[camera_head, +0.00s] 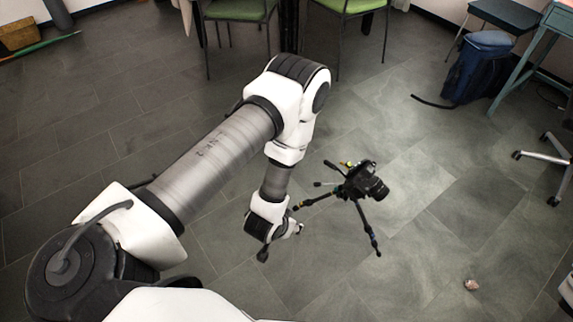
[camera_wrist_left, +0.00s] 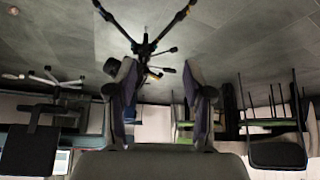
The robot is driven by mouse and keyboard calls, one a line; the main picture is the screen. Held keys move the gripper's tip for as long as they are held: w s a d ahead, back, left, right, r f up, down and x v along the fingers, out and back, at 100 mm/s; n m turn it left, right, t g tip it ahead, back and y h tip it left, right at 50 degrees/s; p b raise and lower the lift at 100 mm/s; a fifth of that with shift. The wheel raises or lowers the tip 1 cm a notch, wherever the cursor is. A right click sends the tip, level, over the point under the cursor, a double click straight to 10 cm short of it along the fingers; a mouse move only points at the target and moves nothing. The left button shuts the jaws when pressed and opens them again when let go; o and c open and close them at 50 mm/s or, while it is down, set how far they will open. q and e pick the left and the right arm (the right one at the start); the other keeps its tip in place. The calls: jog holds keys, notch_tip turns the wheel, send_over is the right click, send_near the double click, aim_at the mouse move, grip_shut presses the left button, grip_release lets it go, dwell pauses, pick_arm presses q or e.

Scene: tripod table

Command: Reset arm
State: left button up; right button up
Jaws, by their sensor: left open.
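A black camera (camera_head: 366,182) sits on a small tripod (camera_head: 366,226) with spread legs, right of my left gripper in the head view. My left gripper (camera_head: 282,243) points down with its fingers apart and holds nothing. In the left wrist view its open fingers (camera_wrist_left: 158,66) frame part of the tripod (camera_wrist_left: 144,48), whose legs spread toward the top of the picture. The tripod appears beyond the fingers there. One tripod leg ends near my left wrist in the head view; whether they touch cannot be told. My right gripper is not in view.
Green chairs (camera_head: 238,10) stand at the back. A blue bag (camera_head: 478,68) leans by a teal-legged table (camera_head: 520,52) at the upper right. A wheeled chair base (camera_head: 553,165) is at the right edge. A small pinkish object (camera_head: 471,285) lies at the lower right. The tiled floor around the tripod looks clear.

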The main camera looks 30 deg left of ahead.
pick_arm(q)
jog(key=shift+s+r+g, duration=0.3)
jog(key=shift+s+r, duration=0.35)
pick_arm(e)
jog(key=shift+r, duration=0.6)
pick_arm(q)
jog(key=s+r+g, duration=0.2)
jog(key=s+g, duration=0.1)
jog(key=s, duration=0.5)
jog(key=s+r+g, duration=0.2)
jog(key=s+g, duration=0.1)
jog(key=s, duration=0.5)
notch_tip(320, 180, up, 14)
jog(key=p, duration=1.5)
jog(key=shift+w+a, duration=0.15)
jog(key=shift+w, duration=0.1)
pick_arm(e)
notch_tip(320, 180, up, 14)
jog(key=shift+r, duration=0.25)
